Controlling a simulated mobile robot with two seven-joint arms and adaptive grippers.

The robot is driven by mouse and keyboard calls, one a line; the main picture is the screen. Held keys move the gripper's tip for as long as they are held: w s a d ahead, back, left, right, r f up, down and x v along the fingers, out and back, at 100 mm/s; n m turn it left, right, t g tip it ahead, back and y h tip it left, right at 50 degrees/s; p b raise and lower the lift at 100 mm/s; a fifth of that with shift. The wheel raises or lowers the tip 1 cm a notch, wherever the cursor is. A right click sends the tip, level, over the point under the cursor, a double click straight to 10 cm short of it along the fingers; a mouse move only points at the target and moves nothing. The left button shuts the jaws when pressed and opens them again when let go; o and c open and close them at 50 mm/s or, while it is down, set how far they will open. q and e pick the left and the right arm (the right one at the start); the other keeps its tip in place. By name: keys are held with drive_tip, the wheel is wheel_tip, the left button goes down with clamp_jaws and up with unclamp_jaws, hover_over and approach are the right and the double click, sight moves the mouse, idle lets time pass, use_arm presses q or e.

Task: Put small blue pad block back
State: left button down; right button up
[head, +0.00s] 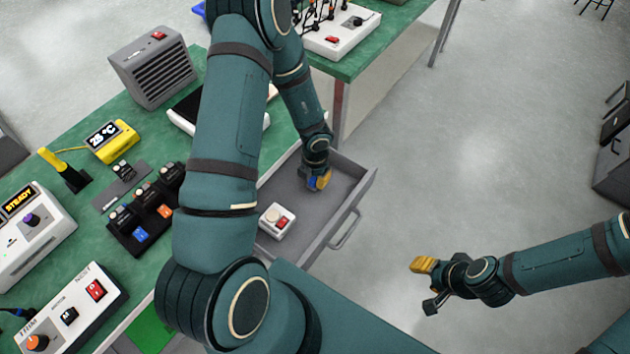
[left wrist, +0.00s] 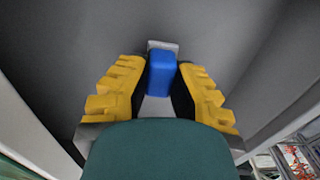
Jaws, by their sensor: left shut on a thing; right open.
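The small blue pad block (head: 312,184) is between the yellow fingers of my left gripper (head: 320,181), inside the open grey drawer (head: 346,184). In the left wrist view the block (left wrist: 162,76) sits between both fingers of the left gripper (left wrist: 162,85), which is shut on it. A light grey piece (left wrist: 163,46) shows at the block's far end. The drawer floor is behind it; I cannot tell whether the block touches the floor. My right gripper (head: 427,286) is open and empty over the grey floor, right of the drawer.
A small white box with a red switch (head: 282,224) lies in the near part of the drawer. The green bench (head: 75,148) carries a black holder with coloured blocks (head: 146,222), a yellow temperature display (head: 112,141) and a grey vented box (head: 153,70).

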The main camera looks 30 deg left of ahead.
use_arm(q)
drive_tip(key=shift+f, duration=0.5)
use_arm(e)
drive_tip(key=shift+f, duration=0.2)
use_arm(q)
drive_tip(key=shift+f, duration=0.15)
drive_tip(key=c, duration=1)
unclamp_jaws()
